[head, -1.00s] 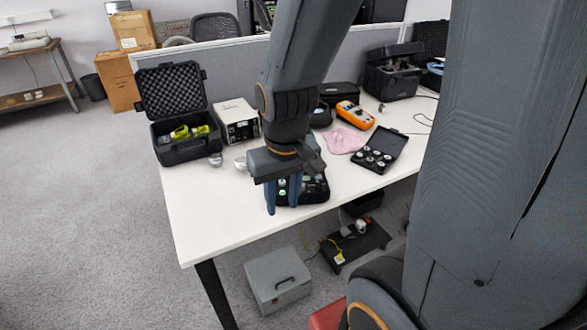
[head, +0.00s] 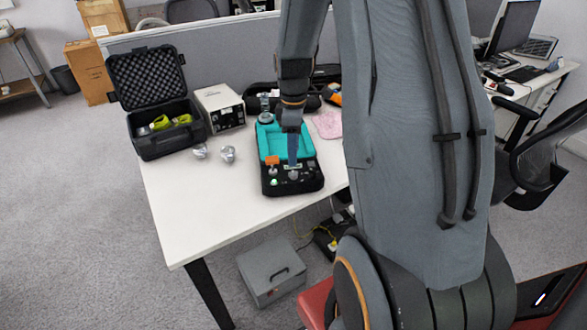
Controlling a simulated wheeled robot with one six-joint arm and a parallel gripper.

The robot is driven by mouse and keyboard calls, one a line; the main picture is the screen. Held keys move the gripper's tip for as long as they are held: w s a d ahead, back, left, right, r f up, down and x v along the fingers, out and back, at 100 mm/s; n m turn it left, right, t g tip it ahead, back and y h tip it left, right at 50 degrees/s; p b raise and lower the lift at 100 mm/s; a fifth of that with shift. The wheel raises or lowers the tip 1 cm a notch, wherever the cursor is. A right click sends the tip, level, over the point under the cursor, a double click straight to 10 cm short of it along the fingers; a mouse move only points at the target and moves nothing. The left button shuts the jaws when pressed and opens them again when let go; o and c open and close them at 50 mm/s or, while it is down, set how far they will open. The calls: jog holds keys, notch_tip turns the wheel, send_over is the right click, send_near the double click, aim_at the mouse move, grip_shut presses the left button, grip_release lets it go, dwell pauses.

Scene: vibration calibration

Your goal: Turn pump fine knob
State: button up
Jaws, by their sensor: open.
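I cannot tell which of these is the pump fine knob. My gripper (head: 293,163) points down over the back middle of the panel, just above or at a silver fitting. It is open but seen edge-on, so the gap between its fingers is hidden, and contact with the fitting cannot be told.
Two silver round parts (head: 227,154) lie left of the case. Behind them stand an open black foam-lined case (head: 164,143) and a beige box instrument (head: 219,108). A pink cloth (head: 327,124) lies to the right. The table's front left (head: 205,215) is clear.

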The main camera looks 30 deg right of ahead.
aim_at(293, 173)
jog(key=shift+f+p, duration=0.7)
jog(key=shift+f, duration=2.8)
jog(key=shift+c, duration=0.5)
jog(key=c, duration=1)
jog(key=shift+o, duration=0.2)
jog(key=shift+m, duration=0.3)
